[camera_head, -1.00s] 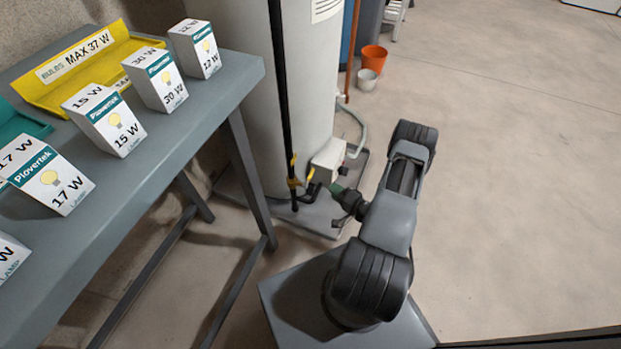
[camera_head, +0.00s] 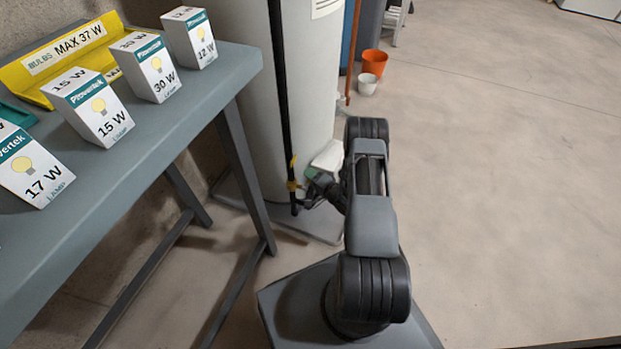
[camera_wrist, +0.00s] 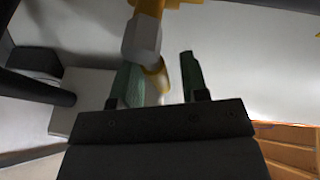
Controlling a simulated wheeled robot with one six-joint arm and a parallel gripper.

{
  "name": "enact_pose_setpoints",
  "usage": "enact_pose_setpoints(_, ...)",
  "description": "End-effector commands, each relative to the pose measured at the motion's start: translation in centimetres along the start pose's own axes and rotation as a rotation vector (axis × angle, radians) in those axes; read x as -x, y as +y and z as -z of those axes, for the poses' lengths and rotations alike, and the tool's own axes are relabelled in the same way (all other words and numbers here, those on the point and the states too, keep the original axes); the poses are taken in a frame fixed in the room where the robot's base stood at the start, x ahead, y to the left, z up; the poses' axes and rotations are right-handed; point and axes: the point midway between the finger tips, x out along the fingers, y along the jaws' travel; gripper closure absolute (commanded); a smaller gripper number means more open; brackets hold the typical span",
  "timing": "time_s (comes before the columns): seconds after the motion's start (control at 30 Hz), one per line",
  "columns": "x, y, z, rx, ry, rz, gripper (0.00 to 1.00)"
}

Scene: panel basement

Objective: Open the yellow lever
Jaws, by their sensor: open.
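The yellow lever (camera_head: 293,163) stands roughly upright beside the black pipe, in front of the tall white tank, above a yellow fitting (camera_head: 293,186) on that pipe. My gripper (camera_head: 309,193) is just right of the fitting, close to it; my arm partly hides that area. In the wrist view my gripper (camera_wrist: 161,62) has its two green fingers apart. A yellow piece (camera_wrist: 157,78) with a grey collar (camera_wrist: 142,40) reaches down between them, nearer the left finger. I cannot tell whether it is the lever or touches a finger.
The white tank (camera_head: 308,100) stands close behind. A grey table (camera_head: 130,165) on the left carries boxed bulbs (camera_head: 99,106) and a yellow tray (camera_head: 28,85). An orange bucket (camera_head: 373,63) and a white pot (camera_head: 366,86) stand behind. The floor at right is clear.

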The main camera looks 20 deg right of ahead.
Motion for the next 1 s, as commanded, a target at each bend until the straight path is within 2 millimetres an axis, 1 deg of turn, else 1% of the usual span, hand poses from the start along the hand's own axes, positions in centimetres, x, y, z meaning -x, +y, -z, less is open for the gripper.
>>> enact_pose_setpoints(0.23,-0.04,-0.02,0.00,0.001,0.000,0.000,0.60)
enact_pose_setpoints(0.6,-0.02,-0.02,-0.01,0.001,-0.001,0.000,0.95)
enact_pose_setpoints(0.67,-0.02,-0.02,-0.02,0.001,-0.001,0.000,1.00)
enact_pose_setpoints(1.0,-0.06,-0.05,-0.21,0.001,-0.001,0.000,1.00)
